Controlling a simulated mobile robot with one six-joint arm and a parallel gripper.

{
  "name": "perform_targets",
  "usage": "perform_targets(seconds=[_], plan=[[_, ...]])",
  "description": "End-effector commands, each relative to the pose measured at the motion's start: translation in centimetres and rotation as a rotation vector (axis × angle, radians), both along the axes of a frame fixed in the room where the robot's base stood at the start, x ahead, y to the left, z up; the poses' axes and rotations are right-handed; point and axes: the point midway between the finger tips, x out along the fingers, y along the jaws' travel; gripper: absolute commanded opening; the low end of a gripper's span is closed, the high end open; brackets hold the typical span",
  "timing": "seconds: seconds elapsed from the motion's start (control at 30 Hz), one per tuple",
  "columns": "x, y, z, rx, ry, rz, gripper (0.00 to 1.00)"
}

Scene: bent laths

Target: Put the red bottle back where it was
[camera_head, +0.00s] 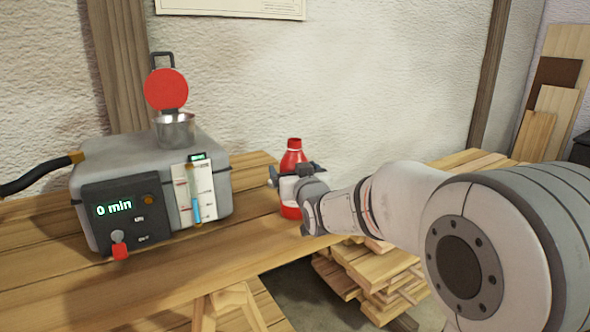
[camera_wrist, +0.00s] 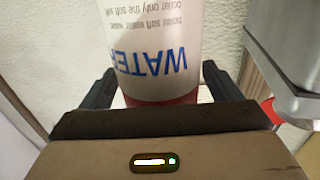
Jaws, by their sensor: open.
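The red bottle (camera_head: 293,160) with a white label stands upright on the wooden table, to the right of the grey machine. My gripper (camera_head: 294,174) is at the bottle, with its fingers on either side of it. In the wrist view the bottle's label (camera_wrist: 150,50) shows the word "WATER" upside down, between the two dark fingers of my gripper (camera_wrist: 157,88). The gripper is open, with a gap visible beside the bottle. The arm hides part of the bottle's lower right side.
The grey machine (camera_head: 140,165) has a "0 min" display, a gauge, a metal filler cup (camera_head: 175,131) and a raised red lid (camera_head: 166,90). The wooden table (camera_head: 190,262) is clear in front. Stacked boards (camera_head: 370,270) lie below at the right.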

Motion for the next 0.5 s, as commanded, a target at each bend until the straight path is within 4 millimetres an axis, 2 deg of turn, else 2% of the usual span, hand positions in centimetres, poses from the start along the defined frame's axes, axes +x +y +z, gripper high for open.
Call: perform_targets(seconds=[0.3, 0.5], plan=[[-6.5, -2.2, 0.3, 0.001, -0.002, 0.000, 0.84], [-9.6, -3.2, 0.2, 0.002, -0.002, 0.000, 0.84]])
